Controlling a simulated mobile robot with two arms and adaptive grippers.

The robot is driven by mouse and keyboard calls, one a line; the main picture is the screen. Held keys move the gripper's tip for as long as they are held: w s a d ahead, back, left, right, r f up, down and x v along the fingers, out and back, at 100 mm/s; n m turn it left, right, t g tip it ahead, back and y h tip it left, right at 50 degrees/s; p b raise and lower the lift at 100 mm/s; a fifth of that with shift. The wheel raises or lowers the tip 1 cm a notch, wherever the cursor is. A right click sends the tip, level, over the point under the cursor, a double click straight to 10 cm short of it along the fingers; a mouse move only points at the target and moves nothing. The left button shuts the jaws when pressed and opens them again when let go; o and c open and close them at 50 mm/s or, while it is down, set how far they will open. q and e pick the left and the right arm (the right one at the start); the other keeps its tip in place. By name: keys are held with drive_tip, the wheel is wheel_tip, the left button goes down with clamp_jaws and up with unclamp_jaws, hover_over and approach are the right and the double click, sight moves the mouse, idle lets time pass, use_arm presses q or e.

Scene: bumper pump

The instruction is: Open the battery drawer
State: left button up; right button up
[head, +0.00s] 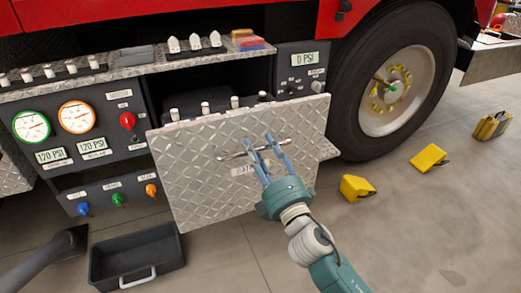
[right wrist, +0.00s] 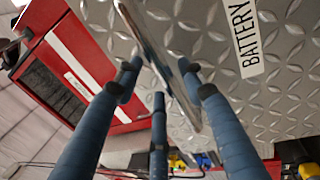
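The battery drawer has a silver diamond-plate front (head: 185,160) with a thin metal handle (head: 232,154). The front stands forward of the truck's side, with a dark space behind its top edge. In the right wrist view a white label (right wrist: 246,35) reads BATTERY; the fingers partly cover it in the head view. My right gripper (head: 270,142) is at the handle, its blue fingers pointing at the front. In the right wrist view the handle bar (right wrist: 150,45) passes between the spread fingers (right wrist: 158,80); a firm grip is not visible. My left gripper is not in view.
A black tray (head: 135,258) lies on the floor below the drawer's left side. Yellow wheel chocks (head: 356,187) and (head: 428,158) lie right of my arm. The wheel (head: 395,85) stands right of the drawer. Gauges and knobs (head: 128,120) are left of it.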

drive_tip(key=shift+s+f, duration=0.15)
drive_tip(key=shift+s, duration=0.05)
drive_tip(key=v, duration=1.1)
drive_tip(key=shift+s+d, duration=0.2)
drive_tip(key=shift+s, duration=0.1)
